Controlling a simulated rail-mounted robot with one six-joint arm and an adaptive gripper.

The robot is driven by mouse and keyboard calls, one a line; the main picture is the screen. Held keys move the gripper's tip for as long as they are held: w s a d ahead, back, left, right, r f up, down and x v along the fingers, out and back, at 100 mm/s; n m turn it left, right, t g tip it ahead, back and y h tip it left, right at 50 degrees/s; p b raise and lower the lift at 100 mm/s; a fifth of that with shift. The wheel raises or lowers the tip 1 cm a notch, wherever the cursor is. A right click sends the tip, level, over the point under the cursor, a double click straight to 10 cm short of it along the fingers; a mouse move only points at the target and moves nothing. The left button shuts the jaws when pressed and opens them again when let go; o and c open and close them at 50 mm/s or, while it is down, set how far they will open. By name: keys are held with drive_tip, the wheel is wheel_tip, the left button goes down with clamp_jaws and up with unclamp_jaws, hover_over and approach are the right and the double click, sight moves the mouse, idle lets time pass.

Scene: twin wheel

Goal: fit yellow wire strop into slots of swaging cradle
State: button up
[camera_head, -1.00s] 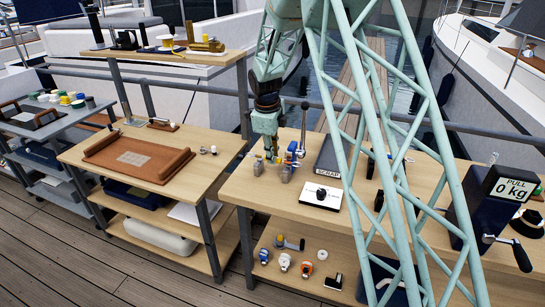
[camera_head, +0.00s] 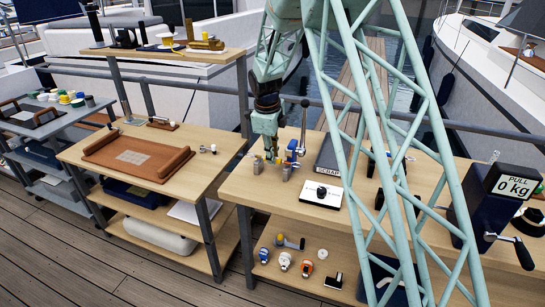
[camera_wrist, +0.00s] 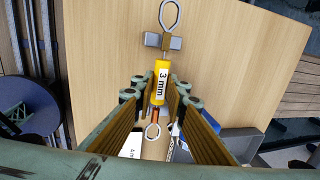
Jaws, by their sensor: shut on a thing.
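The yellow wire strop (camera_wrist: 162,82) has a yellow sleeve marked "3 mm" and a wire eye at each end. In the wrist view it runs lengthwise, one eye at the top and the other lower down between the fingers. My gripper (camera_wrist: 160,92) is shut on the yellow sleeve. A grey block with a brass-coloured middle (camera_wrist: 177,43), seemingly part of the swaging cradle, lies across the strop's line near the upper eye. Whether the wire sits in its slot is not clear. In the head view my gripper (camera_head: 271,157) is low over the bench's left end, among small grey posts.
A blue device (camera_head: 293,149) with an upright lever stands close right of my gripper. A white plate with a black knob (camera_head: 321,195) and a dark SCRAP tray (camera_head: 330,156) lie further right. The bench's front left corner (camera_head: 236,187) is bare.

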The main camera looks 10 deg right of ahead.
drive_tip(key=shift+b+x, duration=0.95)
drive_tip(key=shift+x, duration=0.15)
idle(0.3)
drive_tip(key=o, duration=1)
drive_tip(key=shift+s+a, duration=0.15)
drive_tip(key=shift+s, duration=0.05)
drive_tip(key=shift+r, duration=0.15)
drive_tip(key=shift+v, duration=5.9)
